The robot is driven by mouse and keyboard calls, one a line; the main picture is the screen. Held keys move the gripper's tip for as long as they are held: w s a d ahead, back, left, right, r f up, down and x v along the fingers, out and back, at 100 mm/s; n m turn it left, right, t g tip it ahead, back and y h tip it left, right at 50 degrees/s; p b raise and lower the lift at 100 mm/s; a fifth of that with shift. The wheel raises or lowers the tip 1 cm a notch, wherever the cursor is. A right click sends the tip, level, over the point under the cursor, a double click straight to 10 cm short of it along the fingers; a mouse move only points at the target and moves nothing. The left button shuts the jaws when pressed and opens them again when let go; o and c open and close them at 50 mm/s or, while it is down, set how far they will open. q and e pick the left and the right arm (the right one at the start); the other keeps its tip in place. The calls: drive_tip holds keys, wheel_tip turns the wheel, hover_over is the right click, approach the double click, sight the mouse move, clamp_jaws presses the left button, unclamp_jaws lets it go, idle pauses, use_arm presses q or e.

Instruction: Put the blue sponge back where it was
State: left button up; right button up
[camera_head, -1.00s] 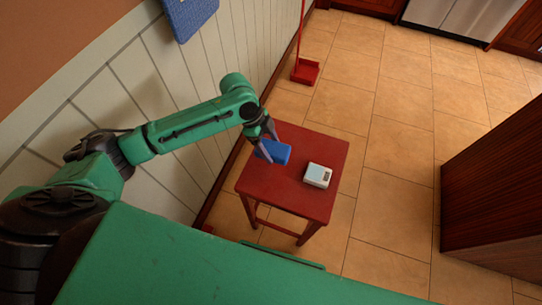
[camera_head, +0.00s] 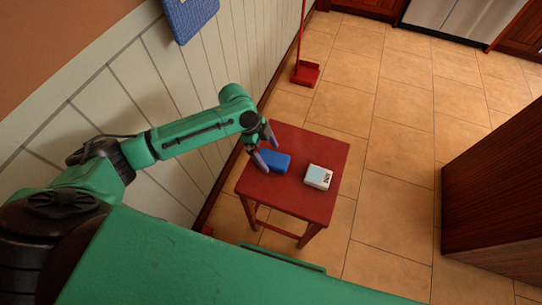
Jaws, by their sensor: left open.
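The blue sponge (camera_head: 275,161) lies on the red stool (camera_head: 290,199), toward the left part of its top. My left gripper (camera_head: 267,150) is open at the left edge of the sponge, with its fingers apart. Whether a finger still touches the sponge I cannot tell. My right gripper does not show.
A small white box (camera_head: 318,177) with a dark patterned patch stands on the stool, right of the sponge. A panelled wall (camera_head: 205,100) runs close along the stool's left side. A red dustpan (camera_head: 305,72) stands behind. Tiled floor (camera_head: 385,190) is clear between the stool and the dark wooden cabinet (camera_head: 500,190).

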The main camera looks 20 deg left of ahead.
use_arm(q)
drive_tip(key=v, duration=0.9)
drive_tip(key=shift+r, duration=0.35)
